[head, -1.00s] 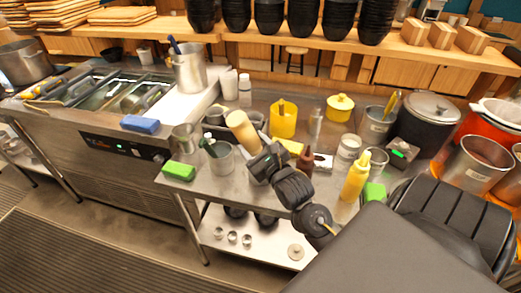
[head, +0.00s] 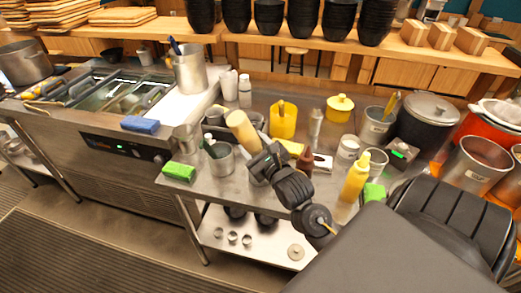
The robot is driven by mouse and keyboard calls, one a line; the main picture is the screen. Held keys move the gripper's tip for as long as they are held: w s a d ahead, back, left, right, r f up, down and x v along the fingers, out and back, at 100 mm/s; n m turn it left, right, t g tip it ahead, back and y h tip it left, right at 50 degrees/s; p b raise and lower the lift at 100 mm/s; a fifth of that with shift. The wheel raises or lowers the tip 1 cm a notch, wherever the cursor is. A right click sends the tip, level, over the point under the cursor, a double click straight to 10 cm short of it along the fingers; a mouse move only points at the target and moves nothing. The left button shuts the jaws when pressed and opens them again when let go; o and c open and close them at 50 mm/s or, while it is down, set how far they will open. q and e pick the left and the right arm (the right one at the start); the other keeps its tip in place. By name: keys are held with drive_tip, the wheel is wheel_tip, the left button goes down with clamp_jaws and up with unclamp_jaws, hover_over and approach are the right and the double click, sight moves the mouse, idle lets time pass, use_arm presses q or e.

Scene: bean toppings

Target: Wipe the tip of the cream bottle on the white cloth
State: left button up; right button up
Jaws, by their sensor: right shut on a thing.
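My right gripper (head: 258,158) comes in from the lower right and is shut on the cream bottle (head: 240,125), a beige bottle held tilted above the steel table. Its wide end points up and to the left. Its tip is hidden by the gripper, so I cannot tell what it touches. A small white patch (head: 323,162), likely the white cloth, lies to the right of the gripper, beside a brown bottle (head: 306,160) that partly covers it. My left gripper is not in view.
A steel pot (head: 220,162) and a green sponge (head: 179,172) are left of the gripper. A yellow bottle (head: 355,178) stands to the right. A yellow pitcher (head: 284,122) and a yellow lidded pot (head: 340,107) are behind.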

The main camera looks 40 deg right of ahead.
wheel_tip(320, 180, up, 2)
drive_tip(key=shift+r+p, duration=0.2)
drive_tip(key=shift+p, duration=0.8)
drive_tip(key=shift+f, duration=0.1)
